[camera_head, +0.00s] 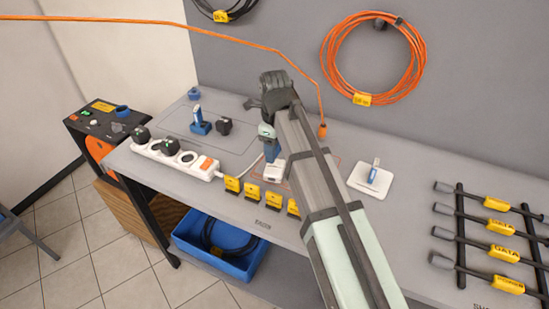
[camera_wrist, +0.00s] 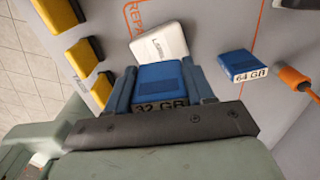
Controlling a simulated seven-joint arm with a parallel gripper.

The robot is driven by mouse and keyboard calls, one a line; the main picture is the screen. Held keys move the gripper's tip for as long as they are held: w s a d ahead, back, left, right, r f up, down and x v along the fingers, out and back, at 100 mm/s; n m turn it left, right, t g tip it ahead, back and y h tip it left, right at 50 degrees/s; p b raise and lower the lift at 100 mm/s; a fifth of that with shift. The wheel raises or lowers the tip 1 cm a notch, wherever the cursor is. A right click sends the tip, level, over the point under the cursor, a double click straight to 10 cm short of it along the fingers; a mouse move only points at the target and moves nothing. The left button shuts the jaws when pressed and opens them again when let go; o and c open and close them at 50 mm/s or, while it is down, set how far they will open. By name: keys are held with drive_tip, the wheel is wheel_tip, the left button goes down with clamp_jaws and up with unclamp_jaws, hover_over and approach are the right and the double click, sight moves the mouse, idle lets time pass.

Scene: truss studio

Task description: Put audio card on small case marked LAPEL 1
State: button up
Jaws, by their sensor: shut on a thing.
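My gripper (camera_wrist: 163,84) is shut on a blue card (camera_wrist: 162,82) marked 32 GB, between its two blue fingers. In the head view my gripper (camera_head: 271,150) is over the bench beside the small white case (camera_head: 272,171). In the wrist view the white case (camera_wrist: 159,42) lies just beyond the card's front edge, its small dark label too blurred to read fully. I cannot tell whether card and case touch. A second blue card (camera_wrist: 241,66), marked 64 GB, lies to the right of my gripper. My arm hides part of the bench in the head view.
Several yellow tags (camera_head: 251,191) line the bench's front edge, left of the case. A white power strip (camera_head: 177,158) lies further left. A white plate (camera_head: 371,180) with a blue-and-white item is right of my arm. An orange cable (camera_wrist: 296,77) ends near the 64 GB card.

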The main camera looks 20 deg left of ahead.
drive_tip(key=shift+f, duration=1.95)
drive_tip(key=shift+f, duration=0.15)
drive_tip(key=o, duration=1)
wheel_tip(320, 180, up, 12)
drive_tip(key=shift+r, duration=0.2)
drive_tip(key=shift+o, duration=0.2)
